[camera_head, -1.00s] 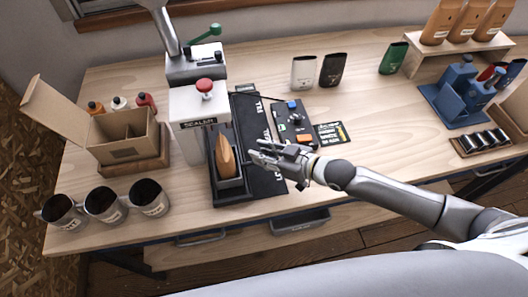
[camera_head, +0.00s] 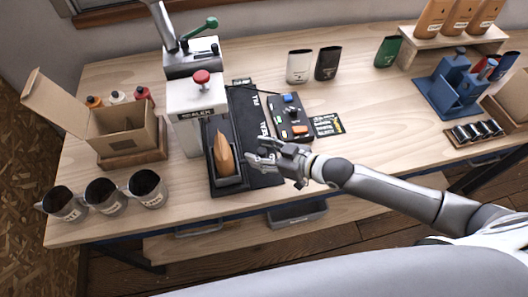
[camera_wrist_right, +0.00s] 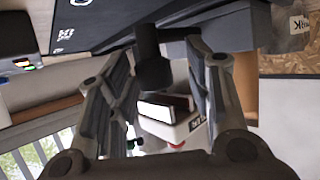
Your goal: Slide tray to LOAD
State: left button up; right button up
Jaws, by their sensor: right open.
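The black tray (camera_head: 228,184) sits at the front of the dark rail mat (camera_head: 246,117), holding an upright brown pouch (camera_head: 223,153). The rail carries white lettering; I cannot read a LOAD mark now. My right gripper (camera_head: 254,160) is just right of the tray with its fingers pointing left. In the wrist view a dark knob (camera_wrist_right: 153,70) on a dark block, apparently the tray's, lies between the open fingers of my right gripper (camera_wrist_right: 162,75). The fingers stand apart from it. My left gripper is not in view.
The sealer (camera_head: 196,98) with a red knob stands behind the tray. A control box (camera_head: 290,113) lies right of the rail. Metal cups (camera_head: 103,199) and an open carton (camera_head: 124,140) stand at left. Clear tabletop lies at the right middle.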

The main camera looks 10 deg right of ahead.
jog(key=v, duration=1.2)
jog(key=shift+f, duration=0.1)
